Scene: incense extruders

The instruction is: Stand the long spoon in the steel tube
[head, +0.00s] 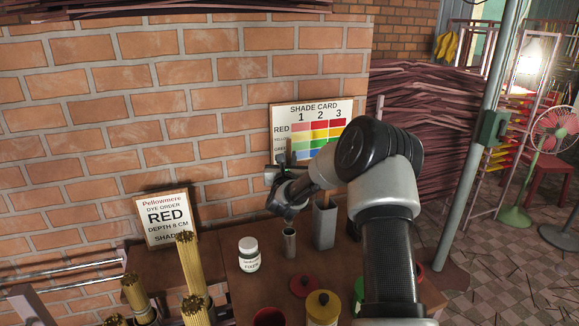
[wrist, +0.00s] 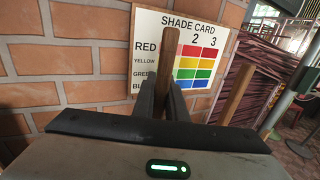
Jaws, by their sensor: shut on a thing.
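My gripper (head: 281,178) is shut on an upright brown wooden handle (wrist: 165,75), which I take to be the long spoon. The handle rises above the fingers in front of the shade card; it also shows in the head view (head: 289,150). A small round steel tube (head: 290,244) stands upright on the table, below my gripper.
A taller square grey holder (head: 324,226) stands right of the tube. Another wooden stick (wrist: 237,92) stands at right in the wrist view. A white-labelled jar (head: 249,256) is left of the tube; red (head: 302,286) and yellow-lidded (head: 323,307) pots are in front. The brick wall is behind.

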